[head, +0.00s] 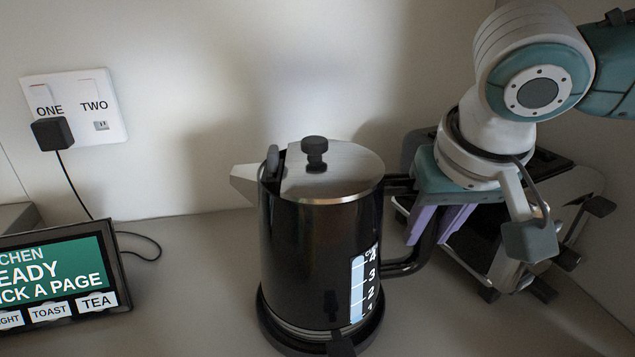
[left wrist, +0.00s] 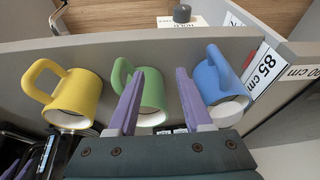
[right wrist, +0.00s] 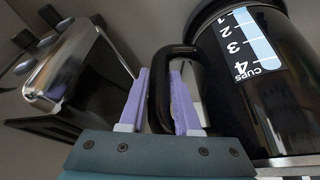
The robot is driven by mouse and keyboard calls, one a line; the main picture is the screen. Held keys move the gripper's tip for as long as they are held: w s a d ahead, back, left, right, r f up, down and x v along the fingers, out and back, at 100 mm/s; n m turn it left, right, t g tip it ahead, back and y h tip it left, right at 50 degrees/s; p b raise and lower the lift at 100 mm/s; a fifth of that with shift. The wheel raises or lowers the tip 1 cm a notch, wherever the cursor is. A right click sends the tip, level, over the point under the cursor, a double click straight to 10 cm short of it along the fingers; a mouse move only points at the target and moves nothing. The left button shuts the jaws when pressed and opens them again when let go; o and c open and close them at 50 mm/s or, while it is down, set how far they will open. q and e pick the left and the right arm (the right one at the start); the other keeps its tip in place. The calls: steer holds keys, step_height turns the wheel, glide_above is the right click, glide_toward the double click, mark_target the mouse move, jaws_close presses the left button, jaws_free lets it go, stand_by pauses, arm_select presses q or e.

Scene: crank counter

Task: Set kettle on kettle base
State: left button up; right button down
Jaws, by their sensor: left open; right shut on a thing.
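The black kettle (head: 312,240) with a steel lid and spout stands upright at the middle of the head view. A dark round kettle base (head: 268,318) shows around its bottom; I cannot tell whether the kettle is fully seated on it. My right gripper (head: 432,222) is shut on the kettle's handle, on the kettle's right side. In the right wrist view, the purple fingers (right wrist: 160,100) lie on either side of the black handle, with the kettle body (right wrist: 265,85) to the right.
A toaster (head: 500,248) stands behind my right gripper. A screen (head: 60,275) is at left, with a cord to a wall socket plate (head: 75,108). Yellow (left wrist: 75,97), green (left wrist: 140,88) and blue (left wrist: 220,80) mugs are near my left gripper.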

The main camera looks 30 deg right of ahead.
arm_select(q)
steer(key=shift+f, duration=0.1)
arm_select(e)
steer(key=shift+w+f, duration=0.15)
arm_select(q)
steer(key=shift+w, duration=0.1)
arm_select(e)
steer(key=c, duration=0.9)
jaws_free()
steer(key=shift+s+f, duration=0.15)
steer(key=shift+s, duration=0.05)
steer(key=p+v, duration=0.2)
steer(key=p, duration=0.1)
steer(key=shift+r, duration=0.3)
arm_select(q)
step_height(320, 180, up, 14)
steer(key=p, duration=1.1)
arm_select(e)
steer(key=v, duration=0.8)
steer(key=shift+r, duration=0.2)
arm_select(q)
steer(key=shift+d, duration=0.1)
arm_select(e)
steer(key=shift+s, duration=0.1)
